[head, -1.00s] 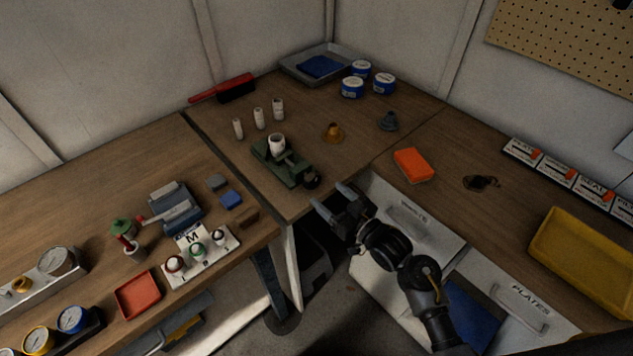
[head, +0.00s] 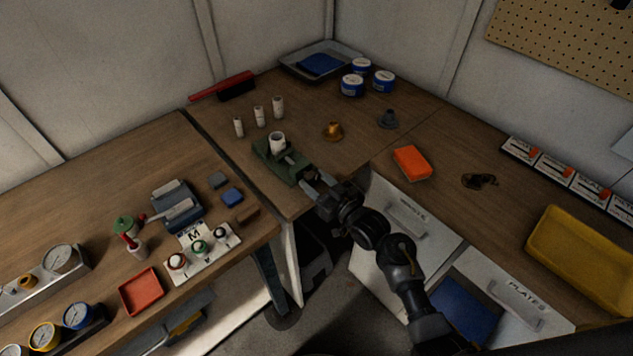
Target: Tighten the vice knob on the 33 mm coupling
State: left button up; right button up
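The green vice (head: 275,163) stands on the middle bench near its front edge. A white cylindrical coupling (head: 277,142) stands upright in it; its size cannot be read. The dark knob at the vice's front right end is mostly hidden by my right gripper (head: 314,183). The two fingers of that gripper lie at the knob, one on either side as far as I can see. Whether they press on it is too small to tell. My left gripper is out of view.
Three white cylinders (head: 259,116) stand behind the vice. An orange block (head: 412,162) lies beyond my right arm. A grey-blue device (head: 177,207) is on the left bench.

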jog(key=shift+c, duration=1.2)
jog(key=shift+r+m+p, duration=0.15)
jog(key=shift+m+p, duration=0.9)
jog(key=shift+m, duration=0.25)
jog(key=shift+m+p, duration=1.15)
jog(key=shift+m, duration=1.05)
jog(key=shift+f, duration=0.2)
jog(key=shift+s+f, duration=0.15)
